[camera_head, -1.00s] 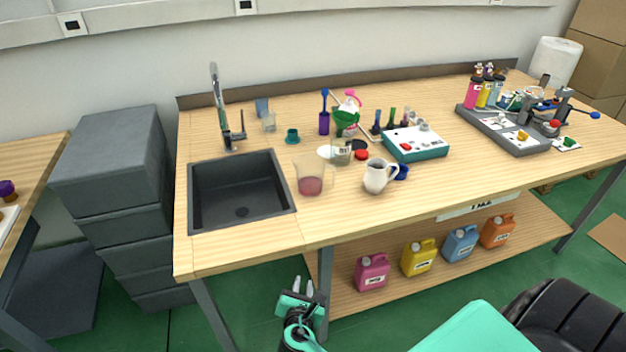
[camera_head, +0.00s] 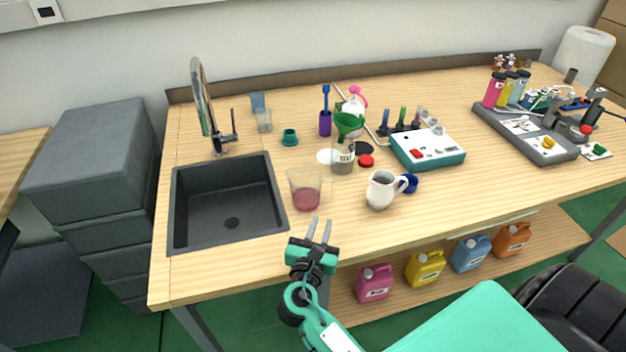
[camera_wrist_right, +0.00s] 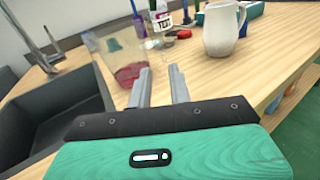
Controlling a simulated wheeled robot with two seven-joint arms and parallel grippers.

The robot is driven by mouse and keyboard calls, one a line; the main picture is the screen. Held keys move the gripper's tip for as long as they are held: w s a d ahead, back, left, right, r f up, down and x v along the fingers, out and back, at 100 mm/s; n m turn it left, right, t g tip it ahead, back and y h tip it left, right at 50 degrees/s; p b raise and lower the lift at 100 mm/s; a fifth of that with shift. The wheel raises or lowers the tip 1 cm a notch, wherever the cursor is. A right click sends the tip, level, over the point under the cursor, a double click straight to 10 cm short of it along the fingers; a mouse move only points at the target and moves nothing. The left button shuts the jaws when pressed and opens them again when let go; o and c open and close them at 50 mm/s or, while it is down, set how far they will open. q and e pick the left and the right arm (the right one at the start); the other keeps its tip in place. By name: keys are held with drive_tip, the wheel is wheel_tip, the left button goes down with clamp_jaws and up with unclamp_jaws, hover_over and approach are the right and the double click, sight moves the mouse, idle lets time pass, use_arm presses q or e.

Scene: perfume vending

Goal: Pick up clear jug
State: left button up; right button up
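The clear jug (camera_head: 306,188) stands upright on the wooden table, just right of the sink, with pinkish-red liquid in its lower part. In the right wrist view the clear jug (camera_wrist_right: 126,58) is just beyond my fingertips, its lower right partly behind a finger. My right gripper (camera_head: 322,231) is at the table's front edge, in front of the jug and apart from it. Its two fingers are spread with nothing between them, as the right wrist view (camera_wrist_right: 160,84) also shows. My left gripper is not in view.
A white pitcher (camera_head: 382,190) stands close to the right of the jug. The dark sink (camera_head: 228,205) lies to the left. A labelled glass container (camera_head: 343,160) and a red lid (camera_head: 366,160) are behind. The table front between gripper and jug is clear.

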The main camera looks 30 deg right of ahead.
sight(332, 192)
drive_tip(key=p+x, duration=0.1)
drive_tip(key=x, duration=0.6)
drive_tip(key=shift+w+d+r, duration=0.1)
drive_tip(key=shift+w+d, duration=0.15)
drive_tip(key=shift+w, duration=0.05)
drive_tip(key=shift+w+d, duration=0.1)
drive_tip(key=p+x, duration=0.1)
drive_tip(key=x, duration=0.3)
drive_tip(key=shift+d+p, duration=0.25)
drive_tip(key=shift+p, duration=0.1)
drive_tip(key=shift+w+d, duration=0.2)
drive_tip(key=shift+w, duration=0.05)
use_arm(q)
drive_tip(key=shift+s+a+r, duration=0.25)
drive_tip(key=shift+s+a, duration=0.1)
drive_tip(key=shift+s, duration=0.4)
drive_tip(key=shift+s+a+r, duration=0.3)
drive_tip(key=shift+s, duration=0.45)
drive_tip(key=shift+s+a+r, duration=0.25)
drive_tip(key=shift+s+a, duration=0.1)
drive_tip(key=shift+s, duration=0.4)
use_arm(e)
clamp_jaws()
